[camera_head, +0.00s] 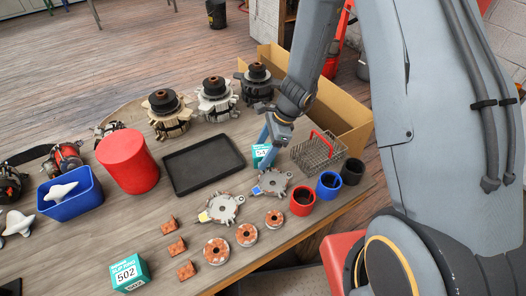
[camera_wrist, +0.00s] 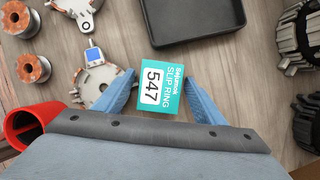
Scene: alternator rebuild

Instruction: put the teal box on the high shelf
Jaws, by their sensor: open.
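A teal box (camera_wrist: 161,88) with a white label reading "SLIP RING 547" lies between the two blue fingers of my gripper (camera_wrist: 161,97) in the wrist view. The fingers are open, with a gap to the box on each side. In the head view the same teal box (camera_head: 261,155) is partly hidden by my gripper (camera_head: 268,138), which reaches down to the table. A second teal box (camera_head: 130,272), marked 502, stands at the table's front left. I cannot make out a high shelf in either view.
A black tray (camera_head: 203,164) lies left of my gripper, and a wire basket (camera_head: 318,152) with a red handle stands to the right. Red, blue and black cups (camera_head: 328,185) stand near the right edge. Alternator parts (camera_head: 214,98) line the back.

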